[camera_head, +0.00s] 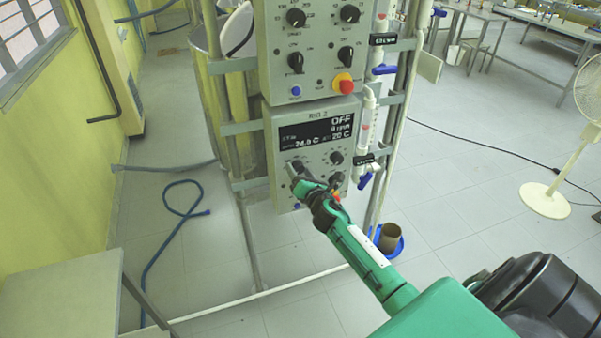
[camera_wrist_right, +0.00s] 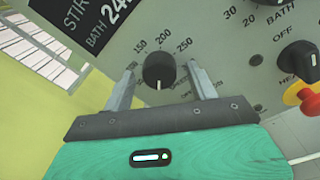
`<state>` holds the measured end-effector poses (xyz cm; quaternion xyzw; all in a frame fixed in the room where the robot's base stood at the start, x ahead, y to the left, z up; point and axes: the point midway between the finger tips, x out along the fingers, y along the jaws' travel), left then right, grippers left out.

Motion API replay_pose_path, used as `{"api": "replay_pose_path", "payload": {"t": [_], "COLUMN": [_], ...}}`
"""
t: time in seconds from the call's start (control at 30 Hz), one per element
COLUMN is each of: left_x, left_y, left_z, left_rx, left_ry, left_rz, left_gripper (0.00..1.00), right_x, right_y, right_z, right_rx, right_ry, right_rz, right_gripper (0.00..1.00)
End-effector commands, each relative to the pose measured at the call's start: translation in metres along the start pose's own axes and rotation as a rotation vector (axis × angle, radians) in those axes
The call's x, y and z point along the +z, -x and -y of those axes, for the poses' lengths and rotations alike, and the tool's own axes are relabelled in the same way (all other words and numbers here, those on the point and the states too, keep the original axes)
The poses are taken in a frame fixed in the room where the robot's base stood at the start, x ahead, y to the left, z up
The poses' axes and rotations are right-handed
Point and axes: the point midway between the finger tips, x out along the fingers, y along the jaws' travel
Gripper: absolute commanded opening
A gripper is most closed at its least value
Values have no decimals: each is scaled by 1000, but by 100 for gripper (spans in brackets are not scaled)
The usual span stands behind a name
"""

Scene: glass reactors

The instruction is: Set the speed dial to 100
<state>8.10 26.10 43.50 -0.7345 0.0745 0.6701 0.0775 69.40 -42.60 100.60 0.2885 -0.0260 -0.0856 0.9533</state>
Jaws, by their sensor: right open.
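The lower control panel (camera_head: 322,150) carries a dark display (camera_head: 318,130) reading OFF, 0 rpm, 24.0 C and 20 C. A black dial (camera_wrist_right: 159,71) sits in the wrist view among printed numbers including 150, 200 and 250. Its white pointer mark faces the bottom of that picture, toward my gripper's palm. My right gripper (camera_wrist_right: 162,84) is open, with one finger on each side of the dial; I cannot tell whether they touch it. In the head view my right gripper (camera_head: 299,178) is at the panel's left knob, mostly covering it. My left gripper is out of view.
An upper panel (camera_head: 322,45) with several knobs and a red button (camera_head: 344,84) is above. Glass tubing with blue valves (camera_head: 366,181) stands right of the panel.

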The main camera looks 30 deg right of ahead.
Motion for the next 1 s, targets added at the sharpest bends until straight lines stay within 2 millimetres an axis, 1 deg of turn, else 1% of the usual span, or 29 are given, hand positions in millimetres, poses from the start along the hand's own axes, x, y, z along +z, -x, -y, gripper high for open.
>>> {"api": "replay_pose_path", "payload": {"t": [0.17,0.2,0.37,0.4,0.43,0.77,1.0], "left_x": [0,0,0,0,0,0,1], "left_y": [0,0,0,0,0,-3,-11], "left_z": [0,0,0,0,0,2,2], "left_rx": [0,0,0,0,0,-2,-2], "left_ry": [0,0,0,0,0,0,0], "left_rz": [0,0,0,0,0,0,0], "left_gripper": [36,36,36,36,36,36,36], "right_x": [0,0,0,0,0,-1,-2], "right_y": [0,0,0,0,0,0,0], "right_z": [0,0,0,0,0,1,1], "right_rx": [0,0,-1,-1,-1,1,6], "right_ry": [0,0,0,0,0,-43,-185], "right_rz": [0,0,0,0,0,2,9], "right_gripper": [58,57,25,17,14,14,14]}}
